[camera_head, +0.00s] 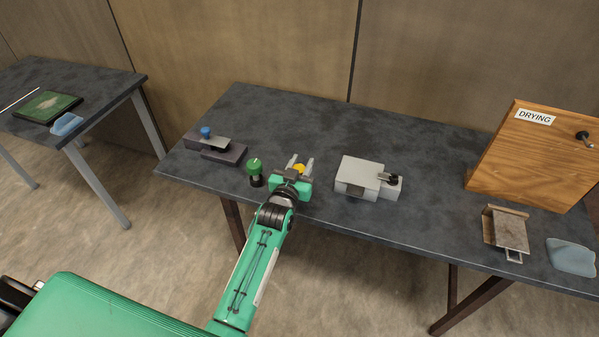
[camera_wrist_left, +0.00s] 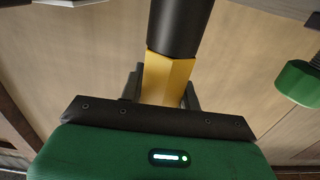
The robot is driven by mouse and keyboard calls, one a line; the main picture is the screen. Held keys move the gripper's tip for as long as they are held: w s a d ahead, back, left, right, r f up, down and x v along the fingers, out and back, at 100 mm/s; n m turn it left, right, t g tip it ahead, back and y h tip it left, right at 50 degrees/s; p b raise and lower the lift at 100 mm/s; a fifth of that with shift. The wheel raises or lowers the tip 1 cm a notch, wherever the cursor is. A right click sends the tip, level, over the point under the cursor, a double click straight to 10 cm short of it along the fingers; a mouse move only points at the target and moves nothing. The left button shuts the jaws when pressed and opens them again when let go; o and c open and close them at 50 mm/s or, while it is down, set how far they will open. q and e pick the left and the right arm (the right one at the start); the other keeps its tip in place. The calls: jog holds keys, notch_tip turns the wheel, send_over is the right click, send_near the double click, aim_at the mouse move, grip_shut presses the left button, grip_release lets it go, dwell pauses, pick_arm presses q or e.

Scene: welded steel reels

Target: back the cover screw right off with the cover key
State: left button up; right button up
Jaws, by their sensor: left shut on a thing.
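My left gripper (camera_head: 298,168) is above the near edge of the dark table and shut on a yellow-gripped tool (camera_head: 299,168), which may be the cover key. In the left wrist view the jaws are on either side of its yellow part (camera_wrist_left: 166,78), and a black cylinder (camera_wrist_left: 180,25) extends beyond it. A pale grey box (camera_head: 362,172) stands to the right of the gripper, apart from it, with a small black fitting (camera_head: 388,178) on its right part. I cannot tell whether that fitting is the cover screw. My right gripper is not in view.
A green knob on a black stem (camera_head: 254,166) stands close left of the gripper; a green knob also shows in the left wrist view (camera_wrist_left: 299,83). Farther left is a dark block with a blue knob (camera_head: 206,132). A wooden DRYING board (camera_head: 535,160), metal tray (camera_head: 510,232) and blue cloth (camera_head: 571,257) are right.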

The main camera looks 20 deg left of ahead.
pick_arm(q)
jog(key=shift+r, duration=0.55)
notch_tip(320, 180, up, 19)
jog(key=b, duration=0.1)
dwell(0.9)
dwell(0.4)
